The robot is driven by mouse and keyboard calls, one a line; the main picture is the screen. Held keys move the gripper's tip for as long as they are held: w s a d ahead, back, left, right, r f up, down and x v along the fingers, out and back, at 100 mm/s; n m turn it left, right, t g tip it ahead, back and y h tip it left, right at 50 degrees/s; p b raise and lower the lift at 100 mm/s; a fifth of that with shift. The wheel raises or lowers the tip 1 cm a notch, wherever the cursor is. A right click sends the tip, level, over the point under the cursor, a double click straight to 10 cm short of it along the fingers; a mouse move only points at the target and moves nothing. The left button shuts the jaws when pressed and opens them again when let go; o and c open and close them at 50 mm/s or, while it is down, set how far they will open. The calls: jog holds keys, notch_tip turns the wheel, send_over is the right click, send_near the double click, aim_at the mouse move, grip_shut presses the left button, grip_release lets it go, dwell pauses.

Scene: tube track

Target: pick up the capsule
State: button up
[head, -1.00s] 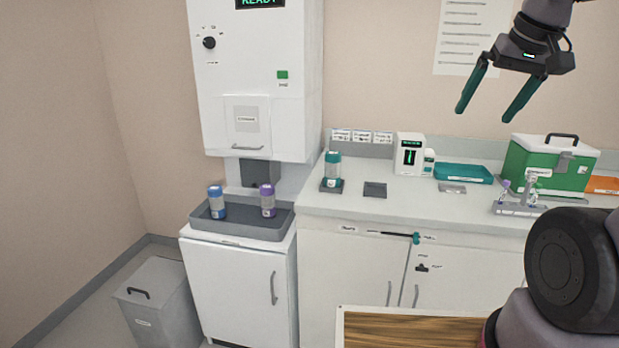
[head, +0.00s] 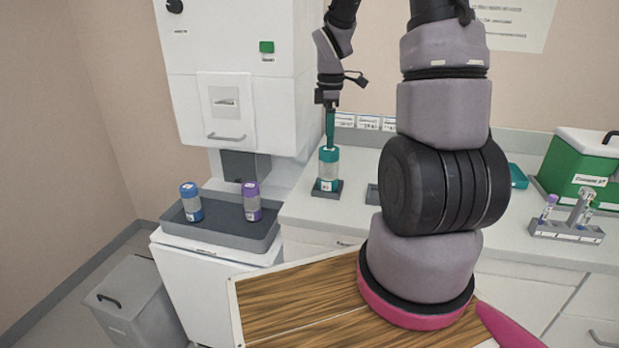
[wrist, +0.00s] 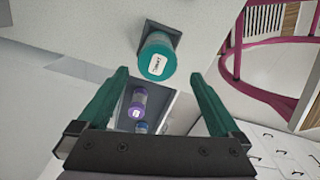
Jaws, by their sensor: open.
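A capsule with a teal cap and clear body (head: 328,172) stands upright in a dark square holder (head: 327,190) at the left end of the counter. My gripper (head: 330,146) points down just above it, its fingers seen edge-on in the head view. In the wrist view the open, empty fingers (wrist: 160,75) spread wider than the teal cap (wrist: 157,62), which lies just beyond the tips. A blue-capped capsule (head: 191,202) and a purple-capped capsule (head: 252,201) stand in the grey tray (head: 215,232) to the left.
A white wall cabinet (head: 235,85) rises behind the tray, close left of my gripper. An empty dark square holder (head: 373,194) is partly hidden by my arm. A green box (head: 580,168) and a tube rack (head: 566,230) stand on the right of the counter.

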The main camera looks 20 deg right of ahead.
aim_at(329, 166)
jog(key=f, duration=0.4)
jog(key=shift+w+a+f, duration=0.15)
jog(key=shift+w+f, duration=0.05)
jog(key=shift+f, duration=0.2)
jog(key=shift+d+f, duration=0.2)
jog(key=shift+f, duration=1.35)
jog(key=shift+d+f, duration=0.15)
jog(key=shift+f, duration=1.4)
jog(key=c, duration=1.5)
notch_tip(329, 166, up, 10)
jog(key=shift+r, duration=0.1)
